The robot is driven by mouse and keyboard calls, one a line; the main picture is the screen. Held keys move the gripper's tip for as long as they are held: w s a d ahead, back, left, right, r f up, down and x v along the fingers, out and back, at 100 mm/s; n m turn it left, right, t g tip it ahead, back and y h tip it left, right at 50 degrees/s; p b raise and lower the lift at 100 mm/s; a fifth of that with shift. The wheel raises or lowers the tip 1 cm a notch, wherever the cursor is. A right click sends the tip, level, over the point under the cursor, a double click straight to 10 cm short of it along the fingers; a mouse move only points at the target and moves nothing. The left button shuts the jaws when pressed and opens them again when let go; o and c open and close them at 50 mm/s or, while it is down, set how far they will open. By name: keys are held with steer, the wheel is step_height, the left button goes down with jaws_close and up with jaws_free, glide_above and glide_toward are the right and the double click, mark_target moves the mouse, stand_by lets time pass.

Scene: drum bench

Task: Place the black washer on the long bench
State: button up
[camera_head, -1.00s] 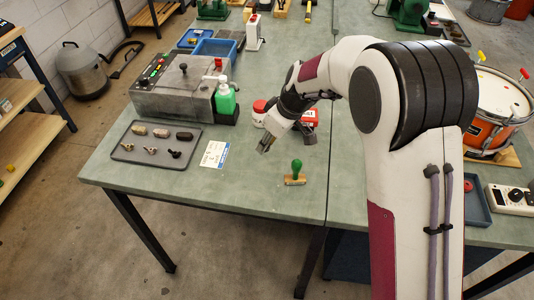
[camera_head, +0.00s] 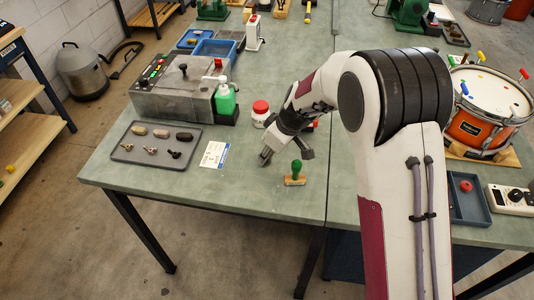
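I cannot pick out a black washer in this view; it may be hidden or too small to tell. The green-grey bench top (camera_head: 230,194) fills the middle of the view. My gripper (camera_head: 286,156) hangs low over it, its two dark fingers spread apart, with nothing visible between them. It is just behind the green-handled stamp (camera_head: 295,175) and right of the printed card (camera_head: 215,155). My arm covers part of the bench to the right.
A grey tray (camera_head: 122,155) at left holds several small pieces, one of them black. A control box (camera_head: 172,97), green bottle (camera_head: 225,100) and red-lidded jar (camera_head: 260,114) stand behind. A blue tray (camera_head: 470,211) and orange drum (camera_head: 487,115) are right. The front left bench top is clear.

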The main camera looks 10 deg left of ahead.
steer(key=shift+f, duration=0.15)
steer(key=o, duration=0.7)
steer(key=shift+v, duration=0.75)
steer(key=v, duration=0.4)
steer(key=shift+w+d+f, duration=0.15)
steer(key=shift+w+d, duration=0.05)
steer(key=shift+d, duration=0.15)
steer(key=shift+v, duration=1.15)
